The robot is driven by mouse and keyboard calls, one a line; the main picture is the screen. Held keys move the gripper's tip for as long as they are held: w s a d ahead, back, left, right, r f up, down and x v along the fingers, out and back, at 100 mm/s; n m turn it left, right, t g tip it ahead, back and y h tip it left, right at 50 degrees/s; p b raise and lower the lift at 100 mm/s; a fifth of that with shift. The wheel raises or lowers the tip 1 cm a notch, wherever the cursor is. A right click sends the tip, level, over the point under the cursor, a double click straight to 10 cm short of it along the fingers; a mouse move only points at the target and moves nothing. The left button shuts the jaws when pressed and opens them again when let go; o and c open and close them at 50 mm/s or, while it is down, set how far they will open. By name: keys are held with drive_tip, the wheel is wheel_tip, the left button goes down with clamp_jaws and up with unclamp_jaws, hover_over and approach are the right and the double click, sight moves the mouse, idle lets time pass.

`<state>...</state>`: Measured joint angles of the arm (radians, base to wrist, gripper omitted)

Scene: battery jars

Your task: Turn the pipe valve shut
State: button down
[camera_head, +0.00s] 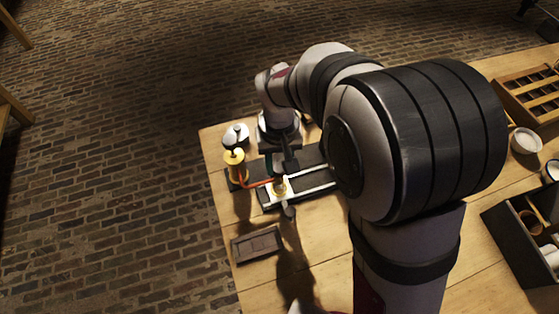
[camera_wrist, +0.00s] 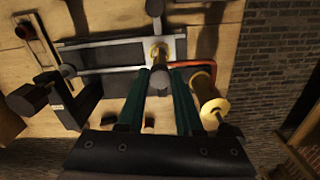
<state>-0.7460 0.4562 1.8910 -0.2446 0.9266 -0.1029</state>
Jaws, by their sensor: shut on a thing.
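The pipe valve has a brass body (camera_head: 279,187) on a dark board (camera_head: 268,203) with pale pipes, near the table's left side. In the wrist view the brass body (camera_wrist: 160,52) sits just beyond my fingertips. My gripper (camera_head: 277,168) points down over the valve. In the wrist view, its two dark green fingers (camera_wrist: 161,76) close on a dark grey piece (camera_wrist: 160,82), which looks like the valve's handle. The fingers hide part of this piece, so its exact angle is hard to tell.
An orange-red pipe (camera_head: 259,184) joins the valve to a brass cylinder (camera_head: 235,158) close by on the left. A pale round-topped vessel (camera_head: 236,135) stands behind it. A dark flat tray (camera_head: 257,245) lies in front. A wooden rack (camera_head: 528,92) and bowl (camera_head: 525,141) stand right.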

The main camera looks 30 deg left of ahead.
sight(280, 169)
drive_tip(key=c, duration=0.6)
unclamp_jaws()
wheel_tip(280, 169, up, 16)
drive_tip(key=shift+f, duration=0.1)
drive_tip(key=shift+d, duration=0.1)
drive_tip(key=s+d+m+y, duration=0.1)
drive_tip(key=s+d+m, duration=0.2)
drive_tip(key=d, duration=0.5)
drive_tip(key=s+d+m, duration=0.2)
drive_tip(key=d+m, duration=0.1)
drive_tip(key=d, duration=0.5)
drive_tip(key=s+d+f+m, duration=0.2)
drive_tip(key=s, duration=0.1)
drive_tip(key=s+d+f+m, duration=0.1)
drive_tip(key=s+d+m, duration=0.1)
drive_tip(key=s, duration=0.1)
drive_tip(key=s+d+f+m, duration=0.2)
drive_tip(key=s, duration=0.2)
drive_tip(key=shift+d+f+m+y, duration=0.1)
drive_tip(key=shift+f+m+y, duration=0.2)
drive_tip(key=shift+y, duration=0.1)
